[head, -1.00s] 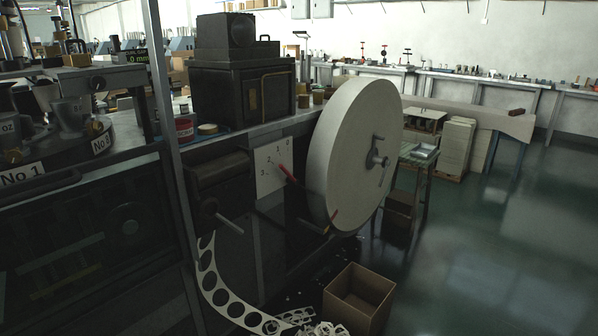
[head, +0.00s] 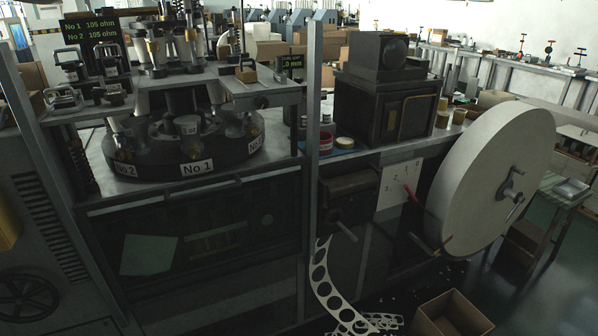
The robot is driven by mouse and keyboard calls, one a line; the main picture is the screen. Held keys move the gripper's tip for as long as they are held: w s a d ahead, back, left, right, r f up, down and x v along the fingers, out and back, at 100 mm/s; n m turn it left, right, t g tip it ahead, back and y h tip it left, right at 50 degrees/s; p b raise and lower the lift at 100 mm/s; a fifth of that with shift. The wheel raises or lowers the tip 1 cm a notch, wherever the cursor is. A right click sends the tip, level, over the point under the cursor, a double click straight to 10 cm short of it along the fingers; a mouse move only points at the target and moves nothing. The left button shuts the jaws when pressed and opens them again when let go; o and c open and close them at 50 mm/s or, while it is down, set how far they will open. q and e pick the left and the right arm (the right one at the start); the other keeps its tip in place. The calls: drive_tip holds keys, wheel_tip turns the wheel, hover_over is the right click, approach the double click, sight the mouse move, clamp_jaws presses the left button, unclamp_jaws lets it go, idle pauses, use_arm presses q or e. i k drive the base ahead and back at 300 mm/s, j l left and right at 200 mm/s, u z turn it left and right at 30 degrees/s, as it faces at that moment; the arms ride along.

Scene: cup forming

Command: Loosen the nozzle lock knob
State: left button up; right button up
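I cannot pick out the nozzle lock knob for certain. The cup forming machine fills the left and middle of the head view, with a round dark turret (head: 150,172) carrying labels No 1 (head: 197,167) and No 2. Small brass-coloured fittings (head: 253,143) sit around the turret, too small to tell apart. A metal top plate (head: 265,92) with a brass padlock-shaped piece (head: 246,70) stands above it. Neither of my grippers is in view.
A large pale paper roll (head: 487,170) hangs at the right. A red-tipped lever (head: 409,192) is beside a numbered plate. A vertical post (head: 313,120) crosses the front. An open cardboard box (head: 452,315) and punched paper strip lie low. Green floor is free at right.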

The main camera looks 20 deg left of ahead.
sight(263, 103)
drive_tip(key=u, duration=1.35)
